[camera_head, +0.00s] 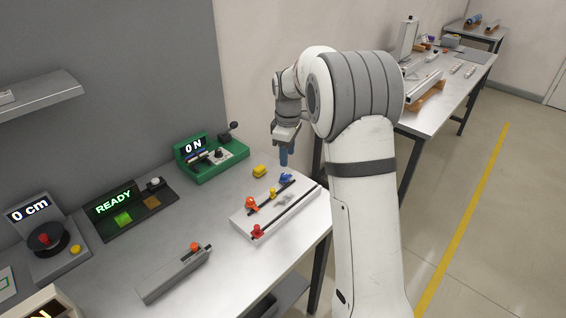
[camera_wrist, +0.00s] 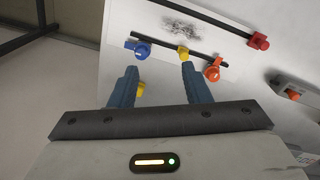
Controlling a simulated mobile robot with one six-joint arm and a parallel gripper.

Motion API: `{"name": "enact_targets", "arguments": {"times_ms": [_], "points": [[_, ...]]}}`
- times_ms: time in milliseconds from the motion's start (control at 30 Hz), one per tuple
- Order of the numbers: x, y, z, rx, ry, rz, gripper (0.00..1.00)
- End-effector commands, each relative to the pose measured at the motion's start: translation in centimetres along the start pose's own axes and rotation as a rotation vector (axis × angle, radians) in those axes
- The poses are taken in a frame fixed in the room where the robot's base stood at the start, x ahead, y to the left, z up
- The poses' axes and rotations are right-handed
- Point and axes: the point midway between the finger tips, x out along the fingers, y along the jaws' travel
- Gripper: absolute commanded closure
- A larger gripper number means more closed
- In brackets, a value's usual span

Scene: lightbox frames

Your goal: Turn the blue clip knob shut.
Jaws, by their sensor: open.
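The blue clip knob (camera_head: 286,177) sits at the far end of a dark rail on a white board (camera_head: 243,229) on the table. In the wrist view the blue knob (camera_wrist: 141,50) is just beyond the left fingertip, apart from it, with a small tab to its left. My gripper (camera_head: 287,160) hangs above the board's far end, fingers pointing down. In the wrist view my gripper (camera_wrist: 159,68) is open, with nothing between its two blue fingers. I cannot tell from the frames whether the knob is turned open or shut.
A yellow knob (camera_wrist: 183,51), an orange knob (camera_wrist: 212,74) and a red knob (camera_wrist: 258,41) share the board. A loose yellow piece (camera_head: 260,170) lies beside it. A green ON box (camera_head: 211,153) stands behind. A grey rail block (camera_head: 174,273) lies at the front.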

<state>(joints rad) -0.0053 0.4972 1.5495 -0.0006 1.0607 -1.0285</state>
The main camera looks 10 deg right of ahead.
Motion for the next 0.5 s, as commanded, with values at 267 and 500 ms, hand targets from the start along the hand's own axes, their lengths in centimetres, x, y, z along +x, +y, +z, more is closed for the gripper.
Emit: {"name": "enact_targets", "arguments": {"times_ms": [267,500], "points": [[3.5,3.8,-2.2,-0.173,-0.014,-0.030,0.57],[6.2,3.9,-2.2,-0.187,-0.016,-0.035,0.57]]}}
